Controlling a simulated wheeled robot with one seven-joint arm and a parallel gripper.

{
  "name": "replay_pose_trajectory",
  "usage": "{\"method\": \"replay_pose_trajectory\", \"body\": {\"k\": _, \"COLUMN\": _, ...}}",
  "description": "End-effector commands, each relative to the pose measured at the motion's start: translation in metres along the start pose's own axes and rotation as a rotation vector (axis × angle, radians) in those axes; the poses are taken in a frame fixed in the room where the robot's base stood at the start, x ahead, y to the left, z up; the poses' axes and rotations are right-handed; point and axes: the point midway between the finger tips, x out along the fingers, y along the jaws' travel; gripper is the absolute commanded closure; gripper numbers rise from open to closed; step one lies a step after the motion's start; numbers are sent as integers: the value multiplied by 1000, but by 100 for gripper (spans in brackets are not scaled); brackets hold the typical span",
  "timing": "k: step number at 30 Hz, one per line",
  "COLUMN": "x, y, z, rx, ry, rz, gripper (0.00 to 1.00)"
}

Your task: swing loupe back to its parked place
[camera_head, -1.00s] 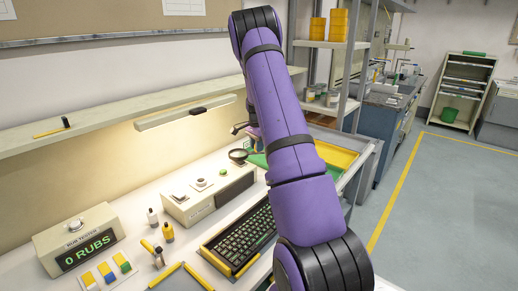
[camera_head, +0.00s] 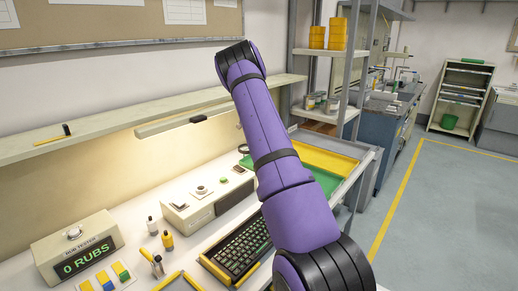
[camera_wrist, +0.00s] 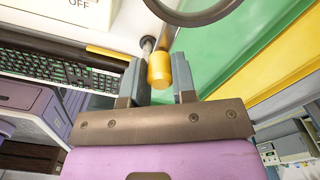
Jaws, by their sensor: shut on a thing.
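The loupe shows as a dark ring (camera_wrist: 193,8) cut off by the top edge of the wrist view. In the head view a small part of its ring (camera_head: 243,149) shows at the left side of my arm. A yellow knob (camera_wrist: 159,70) on a thin post stands below the ring. My gripper (camera_wrist: 158,76) has its two grey fingers on either side of this knob and is shut on it. In the head view my purple arm hides the gripper and most of the loupe. How the knob joins the ring is out of sight.
A keyboard (camera_head: 238,250) lies on the white bench left of my arm. A beige box (camera_head: 208,201) and a rub tester (camera_head: 75,245) stand farther left. The floor at right is clear.

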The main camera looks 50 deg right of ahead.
Motion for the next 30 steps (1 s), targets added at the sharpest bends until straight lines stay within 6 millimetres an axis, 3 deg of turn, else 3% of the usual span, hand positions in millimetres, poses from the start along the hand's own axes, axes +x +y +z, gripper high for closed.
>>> {"method": "replay_pose_trajectory", "body": {"k": 21, "x": 0, "y": -6, "z": -4, "rx": 76, "ry": 0, "rz": -2, "gripper": 100}}
{"method": "replay_pose_trajectory", "body": {"k": 22, "x": 0, "y": -6, "z": -4, "rx": 76, "ry": 0, "rz": -2, "gripper": 70}}
{"method": "replay_pose_trajectory", "body": {"k": 24, "x": 0, "y": -6, "z": -4, "rx": 76, "ry": 0, "rz": -2, "gripper": 54}}
{"method": "replay_pose_trajectory", "body": {"k": 25, "x": 0, "y": -6, "z": -4, "rx": 76, "ry": 0, "rz": -1, "gripper": 49}}
{"method": "replay_pose_trajectory", "body": {"k": 30, "x": 0, "y": -6, "z": -4, "rx": 75, "ry": 0, "rz": -1, "gripper": 49}}
